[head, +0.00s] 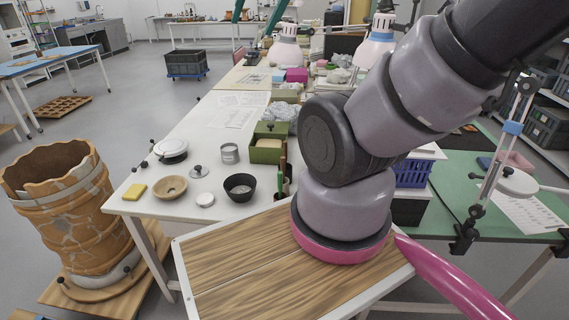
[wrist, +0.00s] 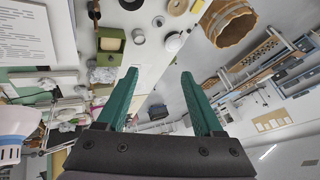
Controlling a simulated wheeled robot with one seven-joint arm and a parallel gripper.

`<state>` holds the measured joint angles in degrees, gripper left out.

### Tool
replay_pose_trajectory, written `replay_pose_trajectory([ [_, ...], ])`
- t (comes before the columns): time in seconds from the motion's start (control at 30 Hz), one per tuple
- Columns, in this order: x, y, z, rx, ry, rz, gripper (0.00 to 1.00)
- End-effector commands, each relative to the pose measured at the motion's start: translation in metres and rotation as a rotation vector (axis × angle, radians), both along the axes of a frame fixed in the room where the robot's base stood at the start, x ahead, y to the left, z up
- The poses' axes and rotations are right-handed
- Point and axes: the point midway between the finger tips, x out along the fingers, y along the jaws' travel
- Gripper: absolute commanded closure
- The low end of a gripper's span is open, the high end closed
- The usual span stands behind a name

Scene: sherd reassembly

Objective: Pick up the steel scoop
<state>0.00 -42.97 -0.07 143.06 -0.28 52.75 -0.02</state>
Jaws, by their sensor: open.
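My gripper (wrist: 159,75) shows in the wrist view with its two green fingers wide apart and nothing between them. It is raised well clear of the table, and its tips point toward the table's objects from a distance. I cannot pick out the steel scoop in either view. It may be hidden behind my arm or too small to tell. Dark upright tool handles (head: 282,174) stand beside the green box, but I cannot tell what they belong to.
The white table (head: 222,172) holds a black bowl (head: 240,187), a wooden bowl (head: 170,187), a tin (head: 229,153), a green box (head: 266,150) and a yellow sponge (head: 134,192). A large mended pot (head: 75,210) stands at left. Open floor (head: 130,110) lies beyond it.

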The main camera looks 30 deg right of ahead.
Motion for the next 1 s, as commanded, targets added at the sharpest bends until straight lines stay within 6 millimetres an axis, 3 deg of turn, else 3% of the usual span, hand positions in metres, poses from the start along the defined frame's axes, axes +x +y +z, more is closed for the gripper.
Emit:
replay_pose_trajectory([
  [0.2, 0.0, 0.0, 0.0, 0.0, 0.0, 0.0, 0.31],
  [0.23, 0.0, 0.0, 0.0, 0.0, 0.0, 0.0, 0.35],
  [0.27, 0.0, 0.0, 0.0, 0.0, 0.0, 0.0, 0.46],
  [0.33, 0.003, -0.001, -0.001, -0.001, 0.006, -0.006, 0.46],
  [0.53, 0.039, -0.017, -0.02, -0.016, 0.091, -0.079, 0.46],
  [0.77, 0.104, -0.053, -0.074, -0.034, 0.246, -0.217, 0.46],
  [1.0, 0.156, -0.096, -0.155, -0.041, 0.4, -0.345, 0.46],
])
